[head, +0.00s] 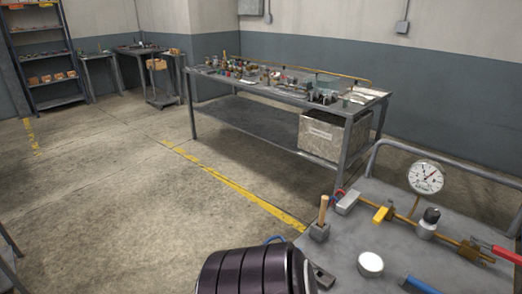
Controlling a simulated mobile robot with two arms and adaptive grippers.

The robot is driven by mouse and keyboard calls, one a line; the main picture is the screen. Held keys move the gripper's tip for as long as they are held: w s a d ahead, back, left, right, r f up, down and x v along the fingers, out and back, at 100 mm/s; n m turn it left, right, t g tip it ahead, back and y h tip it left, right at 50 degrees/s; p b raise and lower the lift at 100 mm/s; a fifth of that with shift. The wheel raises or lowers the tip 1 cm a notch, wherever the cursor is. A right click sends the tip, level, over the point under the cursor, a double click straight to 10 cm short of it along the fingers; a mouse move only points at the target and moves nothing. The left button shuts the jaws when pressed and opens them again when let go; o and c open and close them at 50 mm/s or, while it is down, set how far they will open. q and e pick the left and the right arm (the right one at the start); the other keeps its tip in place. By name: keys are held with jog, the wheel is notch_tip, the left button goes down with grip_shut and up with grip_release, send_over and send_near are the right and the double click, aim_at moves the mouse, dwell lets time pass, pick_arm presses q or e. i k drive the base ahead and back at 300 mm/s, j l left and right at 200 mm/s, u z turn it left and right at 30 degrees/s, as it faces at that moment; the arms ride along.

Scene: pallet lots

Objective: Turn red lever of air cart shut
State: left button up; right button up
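The air cart (340,258) is a grey metal-topped cart at the lower right of the head view. The red lever (505,254) is at the right picture edge, which cuts off its outer end. It lies close to the brass valve (470,249) on the brass pipe line. A round white dial gauge (426,177) stands on the same line, with a yellow lever (381,214) left of it. A blue lever (419,285) is at the bottom edge. Neither of my grippers shows in this view.
A wooden-handled tool (323,212) and a white round lid (370,264) are on the cart. A dark ribbed cylinder (245,272) fills the bottom middle. A long workbench (262,88) with many small parts stands behind. The floor at left is clear.

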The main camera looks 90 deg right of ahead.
aim_at(500, 251)
jog(key=z, duration=4.4)
